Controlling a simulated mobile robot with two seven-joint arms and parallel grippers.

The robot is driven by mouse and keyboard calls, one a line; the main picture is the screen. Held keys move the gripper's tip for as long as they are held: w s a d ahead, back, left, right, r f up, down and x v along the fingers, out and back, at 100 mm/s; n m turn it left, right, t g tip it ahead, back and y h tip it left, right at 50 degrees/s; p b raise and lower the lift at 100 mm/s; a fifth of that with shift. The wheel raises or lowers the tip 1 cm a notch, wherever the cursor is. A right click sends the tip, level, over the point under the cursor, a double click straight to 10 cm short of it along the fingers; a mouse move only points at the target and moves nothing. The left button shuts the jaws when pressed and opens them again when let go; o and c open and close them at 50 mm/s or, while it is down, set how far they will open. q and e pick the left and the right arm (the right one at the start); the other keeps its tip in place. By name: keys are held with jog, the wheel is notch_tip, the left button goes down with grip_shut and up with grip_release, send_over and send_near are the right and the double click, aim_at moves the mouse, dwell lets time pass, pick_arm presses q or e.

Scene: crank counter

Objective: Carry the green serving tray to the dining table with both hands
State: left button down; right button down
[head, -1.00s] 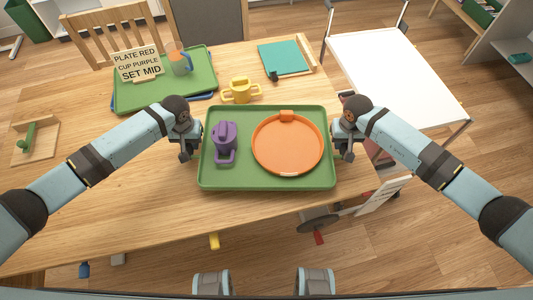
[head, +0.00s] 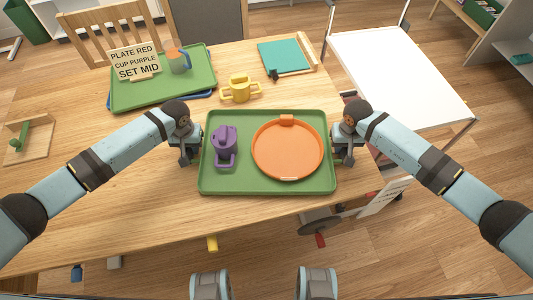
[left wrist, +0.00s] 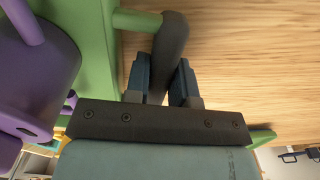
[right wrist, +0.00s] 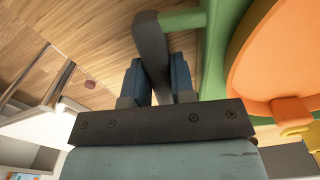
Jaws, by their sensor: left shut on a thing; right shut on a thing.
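The green serving tray (head: 268,188) is level over the front right part of the wooden table in the head view. It carries a purple two-handled cup (head: 225,146) on its left and an orange plate (head: 288,150) on its right. My left gripper (head: 191,157) is shut on the tray's left handle, a dark grey bar on green mounts (left wrist: 172,50). My right gripper (head: 344,157) is shut on the right handle (right wrist: 150,48). The fingers partly hide both handles. I cannot tell how much gap is under the tray.
The wooden table (head: 120,205) holds a yellow cup (head: 239,88) just behind the tray, a teal board (head: 285,56) and another green tray (head: 190,92) with a sign (head: 135,63) and a grey-orange cup (head: 179,61). A white-topped table (head: 395,75) stands at right.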

pick_arm(q)
jog(key=shift+f, duration=0.35)
pick_arm(e)
jog(key=shift+d+f, duration=0.1)
jog(key=shift+f, duration=0.25)
pick_arm(q)
jog(key=c, duration=1)
grip_release()
pick_arm(e)
jog(key=c, duration=1)
grip_release()
pick_arm(q)
jog(key=shift+o, duration=0.2)
pick_arm(e)
jog(key=shift+o, duration=0.2)
pick_arm(q)
jog(key=shift+r, duration=0.15)
pick_arm(e)
jog(key=shift+r, duration=0.2)
pick_arm(q)
notch_tip(320, 180, up, 12)
pick_arm(e)
notch_tip(320, 180, up, 12)
jog(key=shift+f, duration=0.2)
